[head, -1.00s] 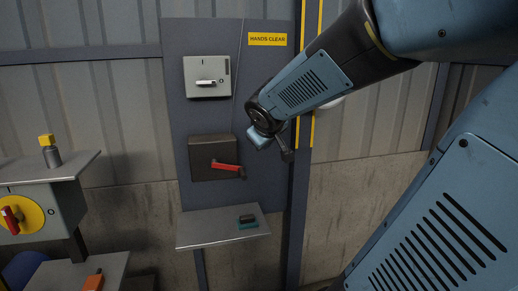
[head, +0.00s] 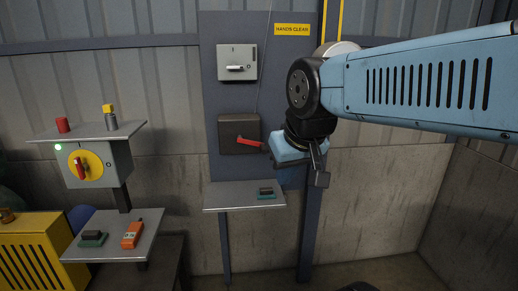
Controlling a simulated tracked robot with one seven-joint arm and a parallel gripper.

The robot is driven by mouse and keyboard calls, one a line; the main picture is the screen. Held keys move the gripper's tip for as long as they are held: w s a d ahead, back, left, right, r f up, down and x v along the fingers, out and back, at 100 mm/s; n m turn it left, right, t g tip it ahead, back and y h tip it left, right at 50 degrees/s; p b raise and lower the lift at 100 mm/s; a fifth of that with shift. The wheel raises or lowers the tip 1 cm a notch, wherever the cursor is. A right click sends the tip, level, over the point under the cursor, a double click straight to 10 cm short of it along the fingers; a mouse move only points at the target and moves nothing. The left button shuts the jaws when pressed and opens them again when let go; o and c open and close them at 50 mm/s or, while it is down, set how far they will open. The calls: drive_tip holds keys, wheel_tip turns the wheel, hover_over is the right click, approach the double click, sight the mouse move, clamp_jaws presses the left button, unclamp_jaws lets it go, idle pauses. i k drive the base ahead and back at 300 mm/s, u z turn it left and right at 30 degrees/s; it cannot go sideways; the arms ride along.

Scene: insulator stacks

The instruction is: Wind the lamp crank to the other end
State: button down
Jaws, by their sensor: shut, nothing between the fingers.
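No part is plainly marked as the lamp crank, and my arm covers part of the post where it could be. A pale round fitting (head: 335,48), perhaps the lamp, shows partly behind my arm at the top of the post. A red handle (head: 250,142) sticks out to the right from a dark box (head: 236,125) on the blue panel. My gripper (head: 318,178) is shut and empty, pointing down in front of the post, right of the red handle and apart from it in the picture.
A grey switch box (head: 236,78) is above the dark box, and a small shelf (head: 225,198) below holds a dark green-based block (head: 266,193). At left stand a box with a red knob on a yellow disc (head: 82,166), a lower shelf and a yellow cabinet (head: 30,250). Floor at right looks clear.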

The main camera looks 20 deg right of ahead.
sight(261, 145)
drive_tip(key=u, duration=0.2)
drive_tip(key=i, duration=0.9)
drive_tip(key=z, duration=0.2)
